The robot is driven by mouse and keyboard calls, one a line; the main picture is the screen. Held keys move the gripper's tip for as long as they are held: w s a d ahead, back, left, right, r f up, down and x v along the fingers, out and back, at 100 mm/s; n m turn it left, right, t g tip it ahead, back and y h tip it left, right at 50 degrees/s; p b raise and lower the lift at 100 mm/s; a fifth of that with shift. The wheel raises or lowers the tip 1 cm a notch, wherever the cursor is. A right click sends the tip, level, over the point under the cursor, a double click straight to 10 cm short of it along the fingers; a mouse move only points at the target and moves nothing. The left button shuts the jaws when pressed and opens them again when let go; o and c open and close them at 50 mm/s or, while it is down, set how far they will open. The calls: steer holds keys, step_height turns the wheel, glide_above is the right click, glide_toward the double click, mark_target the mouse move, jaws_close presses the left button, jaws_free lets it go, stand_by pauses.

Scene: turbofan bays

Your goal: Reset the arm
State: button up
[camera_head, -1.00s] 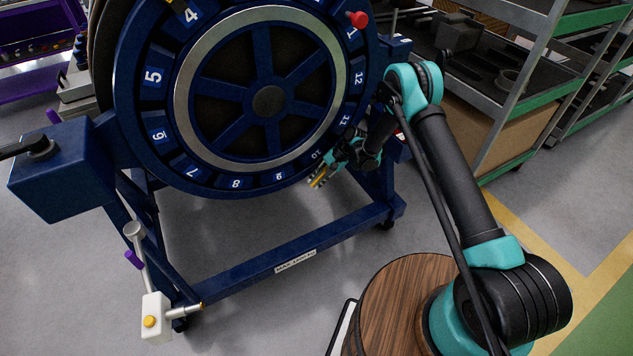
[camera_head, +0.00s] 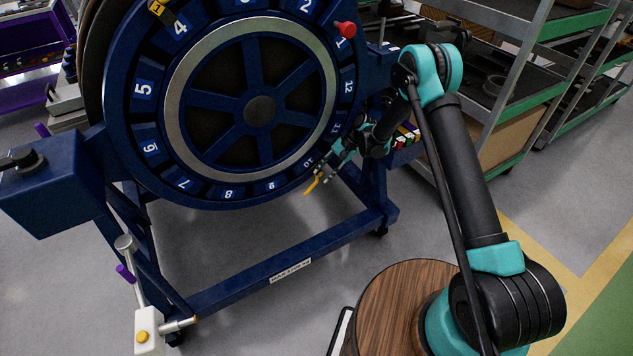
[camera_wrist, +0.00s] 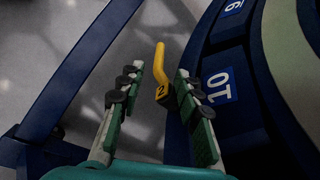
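My arm reaches from the lower right to the lower right rim of the large blue numbered wheel (camera_head: 145,115). My gripper (camera_head: 325,172) is near the slot marked 10. In the wrist view my gripper (camera_wrist: 157,90) has its two green fingers spread apart. A yellow bent handle (camera_wrist: 159,62) with a dark tag marked 2 shows between and beyond the fingers, beside the label 10. It also shows in the head view (camera_head: 312,186). I see a gap between it and the fingers in the wrist view.
The wheel's blue stand (camera_head: 240,277) has a low crossbar below. A white post with a yellow button (camera_head: 149,333) stands at lower left. Grey shelving (camera_head: 520,85) is at the right. A round wooden top (camera_head: 395,300) lies under my arm's base. Open grey floor lies between.

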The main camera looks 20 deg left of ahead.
steer(key=shift+v, duration=0.95)
steer(key=s+d+r+t+h, duration=0.1)
steer(key=d+r+t, duration=0.1)
steer(key=d+r, duration=0.85)
steer(key=d+r+t+h, duration=0.1)
steer(key=d+r+t, duration=0.2)
steer(key=d+r, duration=0.75)
steer(key=s+d+t+h, duration=0.2)
steer(key=s+d, duration=0.9)
steer(key=d, duration=0.2)
steer(key=s+d+r+n+t+h, duration=0.1)
steer(key=s+d+h, duration=0.1)
steer(key=s+d, duration=0.9)
steer(key=d, duration=0.3)
steer(key=shift+n+t, duration=0.3)
steer(key=shift+t, duration=0.1)
